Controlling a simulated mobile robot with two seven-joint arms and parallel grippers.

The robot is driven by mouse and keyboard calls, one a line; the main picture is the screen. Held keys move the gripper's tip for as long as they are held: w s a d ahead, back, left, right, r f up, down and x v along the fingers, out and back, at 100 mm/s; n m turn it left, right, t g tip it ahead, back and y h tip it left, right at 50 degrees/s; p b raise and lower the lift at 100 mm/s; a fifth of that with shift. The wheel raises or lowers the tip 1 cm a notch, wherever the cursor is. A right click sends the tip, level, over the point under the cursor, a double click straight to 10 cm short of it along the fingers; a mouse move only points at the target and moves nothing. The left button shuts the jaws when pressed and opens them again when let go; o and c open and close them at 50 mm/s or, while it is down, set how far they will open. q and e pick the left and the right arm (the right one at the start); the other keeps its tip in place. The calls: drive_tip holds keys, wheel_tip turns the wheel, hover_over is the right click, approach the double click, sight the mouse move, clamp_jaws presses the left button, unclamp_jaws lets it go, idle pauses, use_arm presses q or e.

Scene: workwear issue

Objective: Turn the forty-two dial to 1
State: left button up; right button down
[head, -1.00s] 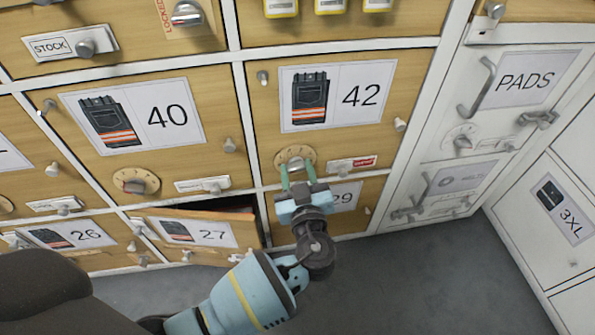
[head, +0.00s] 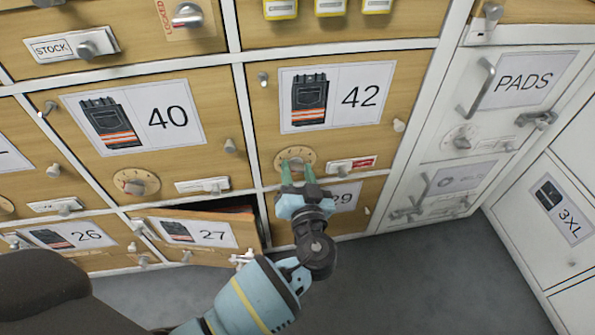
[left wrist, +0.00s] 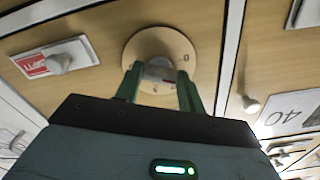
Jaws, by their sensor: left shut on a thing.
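The forty-two dial (head: 295,155) is a round wooden disc with marks and a grey knob, low on the door with the 42 label (head: 337,96). My left gripper (head: 297,168) comes from below and its green fingers are shut on the dial's knob. In the left wrist view, the dial (left wrist: 150,45) fills the upper middle, and the gripper's fingers (left wrist: 160,85) stand on either side of the grey knob (left wrist: 160,70). A 0 shows at the disc's right edge there; the other marks are too small or hidden to read. My right gripper is not in view.
A slide with a red tag (head: 352,165) sits right of the dial. The 40 door has its own dial (head: 136,182). The 27 drawer (head: 200,232) stands partly open below left. White lockers (head: 475,110) stand at right; grey floor (head: 400,280) is clear.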

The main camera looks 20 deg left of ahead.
use_arm(q)
drive_tip(key=shift+m, duration=0.5)
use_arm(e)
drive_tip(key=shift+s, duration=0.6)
use_arm(q)
drive_tip(key=o, duration=1)
drive_tip(key=shift+s+d, duration=0.3)
drive_tip(key=shift+s, duration=0.15)
drive_tip(key=p+v, duration=0.1)
drive_tip(key=v, duration=0.5)
drive_tip(key=shift+s+d, duration=0.25)
drive_tip(key=shift+s, duration=0.05)
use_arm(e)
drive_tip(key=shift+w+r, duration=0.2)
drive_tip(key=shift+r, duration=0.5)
